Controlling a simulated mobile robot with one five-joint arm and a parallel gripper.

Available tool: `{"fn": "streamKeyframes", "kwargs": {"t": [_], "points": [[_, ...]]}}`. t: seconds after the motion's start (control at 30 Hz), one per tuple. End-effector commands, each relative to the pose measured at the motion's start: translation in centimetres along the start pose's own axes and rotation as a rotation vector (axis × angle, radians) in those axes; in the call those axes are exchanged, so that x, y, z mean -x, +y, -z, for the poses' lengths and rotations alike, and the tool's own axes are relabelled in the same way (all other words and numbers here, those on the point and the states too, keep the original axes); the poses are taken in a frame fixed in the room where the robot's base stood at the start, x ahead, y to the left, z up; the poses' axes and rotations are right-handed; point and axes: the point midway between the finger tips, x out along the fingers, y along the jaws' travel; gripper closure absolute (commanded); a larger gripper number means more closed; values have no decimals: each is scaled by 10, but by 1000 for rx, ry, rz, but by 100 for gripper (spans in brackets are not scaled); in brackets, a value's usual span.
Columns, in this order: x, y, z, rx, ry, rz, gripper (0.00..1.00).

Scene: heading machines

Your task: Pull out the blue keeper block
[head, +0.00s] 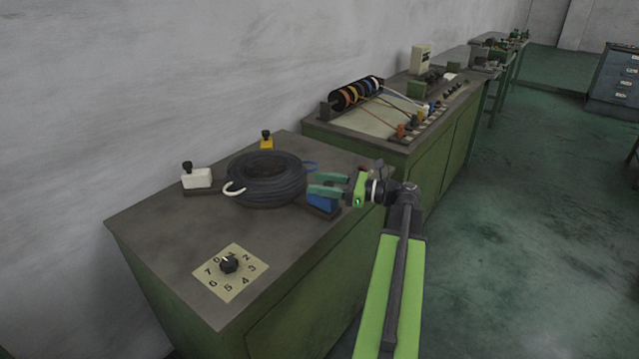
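The blue keeper block (322,204) sits at the right edge of the near cabinet top, beside the black coil (266,180). My gripper (328,185) reaches in from the right, with its two green fingers directly above the block. The fingers stand apart with a narrow dark gap between them. They hide the top of the block, so I cannot tell whether they grip anything there. A white block (197,179) with a black knob stands left of the coil. A yellow block (266,143) with a black knob stands behind it.
A numbered dial plate (231,272) with a black knob lies at the front of the cabinet top (165,235). A second bench (395,140) with coloured wire spools stands behind. A wall runs along the left.

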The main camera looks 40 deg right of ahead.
Motion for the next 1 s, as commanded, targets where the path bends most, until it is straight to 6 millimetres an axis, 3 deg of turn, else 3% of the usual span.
{"fn": "streamKeyframes", "kwargs": {"t": [0.37, 0.47, 0.8, 1.0], "points": [[2, 0, -1, 0, -2, -3, 50], [19, 0, -1, 0, -2, -3, 50], [114, -1, 0, 0, -2, -2, 50], [155, -1, 0, 0, -2, -4, 50]]}}
